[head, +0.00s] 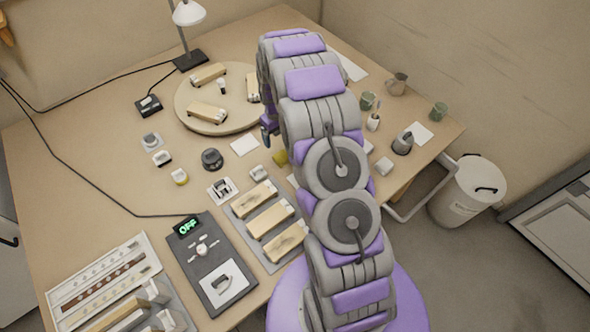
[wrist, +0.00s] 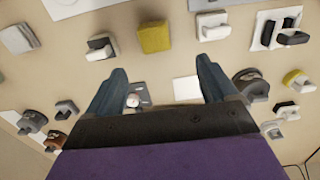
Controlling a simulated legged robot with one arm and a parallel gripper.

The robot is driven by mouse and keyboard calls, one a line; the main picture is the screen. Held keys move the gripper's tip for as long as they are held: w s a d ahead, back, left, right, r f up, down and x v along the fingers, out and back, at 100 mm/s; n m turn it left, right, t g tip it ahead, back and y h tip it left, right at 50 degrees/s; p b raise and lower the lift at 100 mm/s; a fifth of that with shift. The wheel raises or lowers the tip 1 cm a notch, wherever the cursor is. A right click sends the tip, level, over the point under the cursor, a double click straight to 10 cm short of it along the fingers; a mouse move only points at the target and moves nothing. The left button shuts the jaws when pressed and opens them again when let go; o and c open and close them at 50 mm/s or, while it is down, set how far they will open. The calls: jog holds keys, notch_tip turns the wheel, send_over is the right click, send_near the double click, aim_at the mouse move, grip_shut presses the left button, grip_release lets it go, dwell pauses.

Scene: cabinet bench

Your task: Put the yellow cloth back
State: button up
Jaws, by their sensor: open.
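The yellow cloth (wrist: 154,38) is a small folded-looking yellow block on the bench top, near the top middle of the wrist view. In the head view a yellow patch of it (head: 280,158) shows just left of my arm, partly hidden by it. My gripper (wrist: 158,88) is open, with its two blue-grey fingers wide apart and nothing between them. In the wrist view the cloth lies beyond the fingertips, apart from them. In the head view my gripper (head: 268,132) hangs mostly hidden behind my arm, near the round board's edge.
A round wooden board (head: 202,118) with several light blocks stands at the back. A lamp (head: 188,40) is behind it. A control box (head: 208,262) reads OFF. A tray of blocks (head: 240,222) is in front. Mugs (head: 397,84) stand right; a white bin (head: 468,190) stands beyond the bench.

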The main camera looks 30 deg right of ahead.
jog(key=s+a+r+m, duration=0.1)
jog(key=s+a+r, duration=0.3)
jog(key=s+r, duration=0.45)
jog(key=s+a+r, duration=0.3)
jog(key=s+r, duration=0.3)
jog(key=r, duration=0.5)
jog(key=s+a+r, duration=0.1)
jog(key=s+r, duration=0.1)
jog(key=s, duration=0.7)
jog(key=s+a+r+g, duration=0.1)
jog(key=s+r, duration=0.2)
jog(key=s, duration=0.6)
jog(key=s+a+r+m, duration=0.1)
jog(key=s+r, duration=0.1)
jog(key=s, duration=0.7)
jog(key=shift+a+r+g, duration=0.35)
jog(key=shift+r+g, duration=0.05)
jog(key=shift+a, duration=0.15)
